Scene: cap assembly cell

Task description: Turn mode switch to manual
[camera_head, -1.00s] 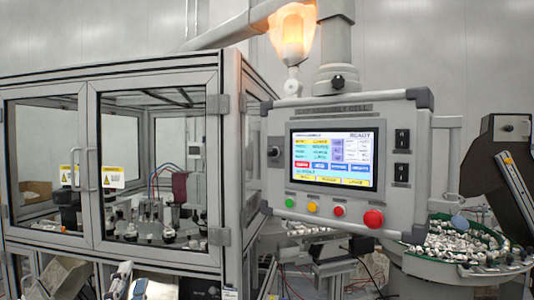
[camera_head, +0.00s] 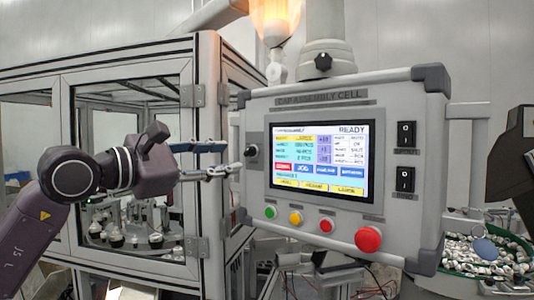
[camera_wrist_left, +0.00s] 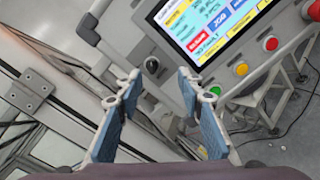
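The mode switch appears to be the small black knob (camera_head: 251,150) at the left edge of the grey control panel (camera_head: 400,228). In the left wrist view the knob (camera_wrist_left: 152,65) shows just beyond the fingertips, roughly between them and nearer the left finger. My left gripper (camera_head: 231,158) is open and empty, with its fingers pointing at the knob from the left. A gap seems to remain between the fingertips and the knob. The knob's pointer position is too small to tell. My right gripper is not in view.
The screen (camera_head: 320,158) reads READY. Green (camera_head: 270,212), yellow (camera_head: 295,218) and red buttons, plus a large red mushroom button (camera_head: 368,239), sit below it. Two black rocker switches are at the right. The glazed cell enclosure (camera_head: 208,130) stands close behind my left arm.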

